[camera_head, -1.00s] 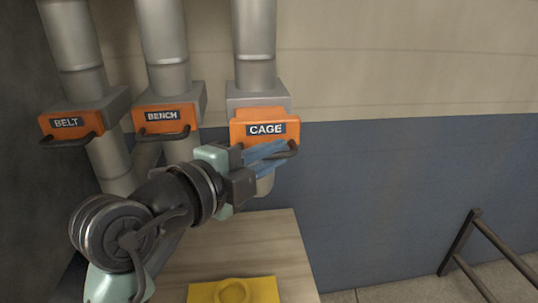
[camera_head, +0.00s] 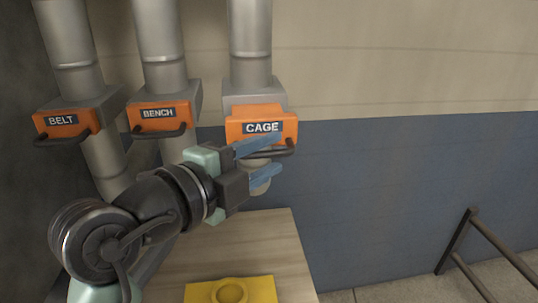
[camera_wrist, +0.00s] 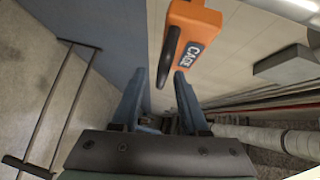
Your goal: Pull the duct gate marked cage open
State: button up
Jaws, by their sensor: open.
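The cage gate (camera_head: 240,130) is an orange slide with a dark label reading CAGE, on a grey housing (camera_head: 256,95) below a duct pipe. Its orange body stands out farther from its housing than those of the neighbouring gates. Its dark bar handle (camera_head: 288,150) runs along the lower front. The gate also shows in the wrist view (camera_wrist: 180,17), with its handle (camera_wrist: 168,55). My gripper (camera_head: 279,154) is open, its blue fingers well apart, one above and one below the handle. In the wrist view the handle's near end lies between the fingertips (camera_wrist: 160,76); contact cannot be told.
The bench gate (camera_head: 158,114) and the belt gate (camera_head: 61,121) are to the left, each with a dark handle. A wooden surface (camera_head: 215,245) with a yellow block (camera_head: 200,292) is below. A dark rail (camera_head: 455,241) stands at the right. The blue wall between is clear.

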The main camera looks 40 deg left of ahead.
jog(key=s+r+b, duration=0.1)
jog(key=s+b, duration=0.2)
jog(key=s, duration=0.9)
jog(key=shift+s+d+r, duration=0.15)
jog(key=shift+d+r, duration=0.2)
jog(key=shift+d, duration=0.05)
jog(key=w+d+r+n+t, duration=0.5)
jog(key=w+d+r+n, duration=0.45)
jog(key=w+d, duration=0.25)
jog(key=s+d+r+n+t, duration=0.1)
jog(key=d+r+n+t, duration=0.2)
jog(key=d, duration=0.4)
jog(key=s+d+r+n+t+h, duration=0.1)
jog(key=s+d+r+n+t, duration=0.1)
jog(key=d+r, duration=0.4)
jog(key=shift+d+n+t, duration=0.5)
jog(key=shift+d+n, duration=0.05)
jog(key=shift+d, duration=0.05)
